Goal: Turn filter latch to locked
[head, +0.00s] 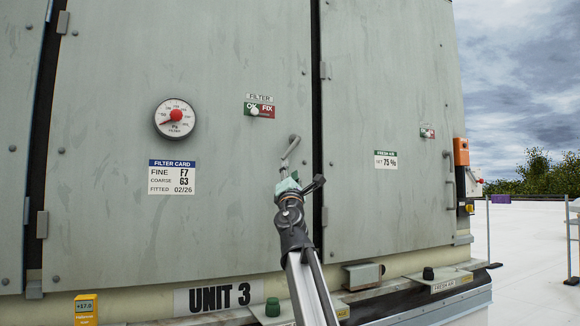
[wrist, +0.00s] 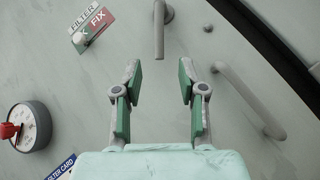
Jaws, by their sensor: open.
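The filter latch (head: 290,148) is a grey lever on the grey-green door of Unit 3, below and right of the FILTER OK/FIX sign. In the head view it slants down and left from its round pivot. In the wrist view the latch (wrist: 159,35) is at the top centre, its lever pointing down towards the gap between my fingers. My gripper (head: 289,178) is just below the lever's end in the head view. In the wrist view my gripper (wrist: 160,80) is open and empty, its green-padded fingers apart from the lever.
A curved grey pull handle (wrist: 247,100) stands right of my fingers in the wrist view. The OK/FIX sign (head: 260,106) has a white knob near OK. A pressure gauge (head: 175,118) and a filter card (head: 172,177) are left of the latch. A dark door seam runs to the right.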

